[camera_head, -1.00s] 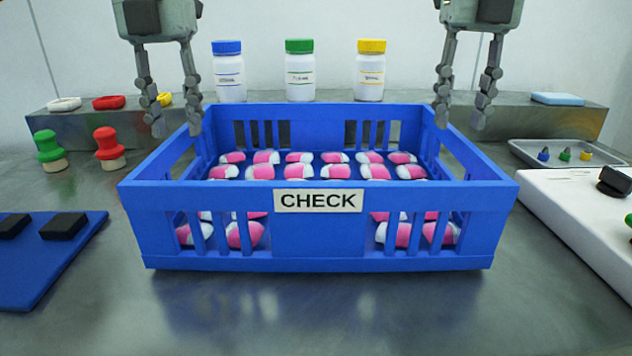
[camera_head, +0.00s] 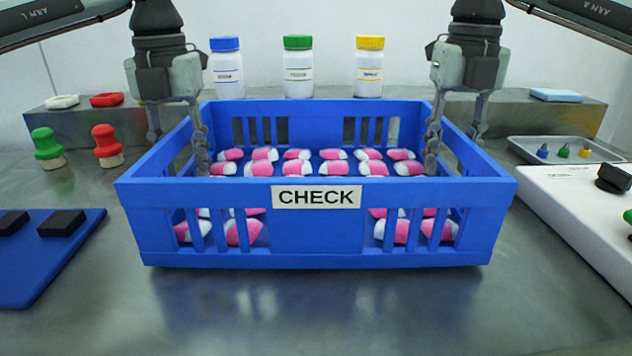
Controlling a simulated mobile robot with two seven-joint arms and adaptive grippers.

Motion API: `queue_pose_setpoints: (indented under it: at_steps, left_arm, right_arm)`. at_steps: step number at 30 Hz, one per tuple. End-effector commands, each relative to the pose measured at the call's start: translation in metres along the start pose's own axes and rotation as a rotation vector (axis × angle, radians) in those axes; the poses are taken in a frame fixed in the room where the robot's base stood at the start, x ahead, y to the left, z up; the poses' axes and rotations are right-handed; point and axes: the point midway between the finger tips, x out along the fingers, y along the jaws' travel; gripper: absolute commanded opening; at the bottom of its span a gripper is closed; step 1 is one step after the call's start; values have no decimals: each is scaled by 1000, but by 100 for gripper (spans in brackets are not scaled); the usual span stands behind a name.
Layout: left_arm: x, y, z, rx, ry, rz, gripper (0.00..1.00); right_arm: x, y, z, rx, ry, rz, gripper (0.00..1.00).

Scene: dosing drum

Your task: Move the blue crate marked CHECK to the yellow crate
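The blue crate marked CHECK (camera_head: 317,225) stands level on the steel table in the middle of the view. It holds several pink-and-white capsules (camera_head: 243,231). My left gripper (camera_head: 178,150) points down over the crate's left side wall, one finger inside and one outside. My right gripper (camera_head: 454,150) straddles the right side wall the same way. Both look open, with a gap between fingers and wall; the outer fingertips are partly hidden behind the walls. The yellow crate is not in view.
Bottles with blue, green and yellow caps (camera_head: 369,68) stand behind the crate on a steel ledge (camera_head: 520,112). Green and red stampers (camera_head: 107,147) and a blue board (camera_head: 50,262) are left. A small tray (camera_head: 525,154) and a white device (camera_head: 580,220) are right. The front table is clear.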

Motion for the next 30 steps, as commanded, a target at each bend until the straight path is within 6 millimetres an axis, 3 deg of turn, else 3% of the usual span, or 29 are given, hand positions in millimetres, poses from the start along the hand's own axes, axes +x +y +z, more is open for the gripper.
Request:
queue_pose_setpoints:
  at_steps: [7,15,30]
  left_arm:
    - [0,0,0,0,0,0,34]
    - [0,0,0,0,0,0,1]
    - [0,0,0,-1,0,0,0]
  right_arm:
    - [1,0,0,0,0,0,34]
    - [0,0,0,0,1,0,1]
    - [0,-1,0,1,1,-1,0]
